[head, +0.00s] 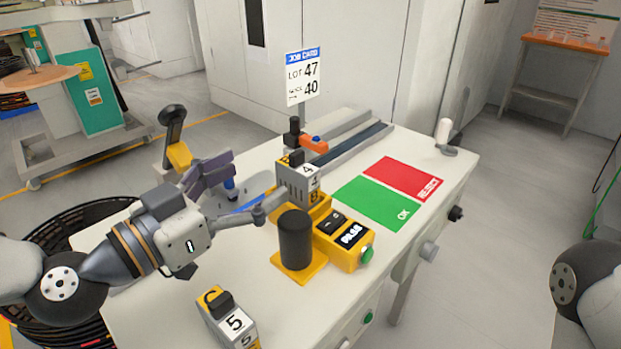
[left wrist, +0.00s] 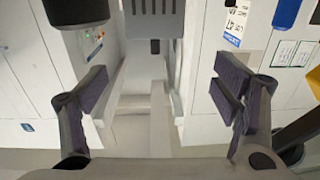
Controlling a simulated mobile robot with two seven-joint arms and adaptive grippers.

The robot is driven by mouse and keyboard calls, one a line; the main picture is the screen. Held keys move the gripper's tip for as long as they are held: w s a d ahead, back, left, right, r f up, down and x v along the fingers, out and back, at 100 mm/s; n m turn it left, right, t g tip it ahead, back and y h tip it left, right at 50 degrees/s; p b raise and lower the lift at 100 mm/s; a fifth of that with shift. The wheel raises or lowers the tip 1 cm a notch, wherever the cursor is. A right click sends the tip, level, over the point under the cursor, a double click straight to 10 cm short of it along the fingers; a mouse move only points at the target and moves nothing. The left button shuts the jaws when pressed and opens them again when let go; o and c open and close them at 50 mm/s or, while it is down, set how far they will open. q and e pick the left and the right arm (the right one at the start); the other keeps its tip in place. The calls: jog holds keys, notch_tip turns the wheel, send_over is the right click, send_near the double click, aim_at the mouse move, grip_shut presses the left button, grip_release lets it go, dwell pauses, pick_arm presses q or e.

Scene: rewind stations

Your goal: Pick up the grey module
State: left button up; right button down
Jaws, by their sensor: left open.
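A grey module (head: 296,184) with side slots and a white label reading 4 stands upright on a yellow base at the middle of the table. My left gripper (head: 247,187) is open and empty to its left, fingers pointing at it. In the left wrist view, which looks upside down, the slotted grey module (left wrist: 155,18) shows at the top, between but beyond the open fingers (left wrist: 160,95). A second grey module (head: 229,318), labelled 5 and with a yellow-and-black top, stands at the table's near edge. My right gripper is out of view.
A black cylinder (head: 296,240) on a yellow plate and a yellow PASS box (head: 345,240) stand close in front of the module. Green (head: 375,203) and red (head: 403,178) mats lie to the right. A job card (head: 302,76) stands behind.

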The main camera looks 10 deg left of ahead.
aim_at(291, 163)
pick_arm(q)
jog(key=x, duration=0.3)
jog(key=b+x, duration=0.1)
jog(key=x, duration=0.5)
jog(key=shift+d+f, duration=0.4)
jog(key=shift+s, duration=0.1)
grip_shut()
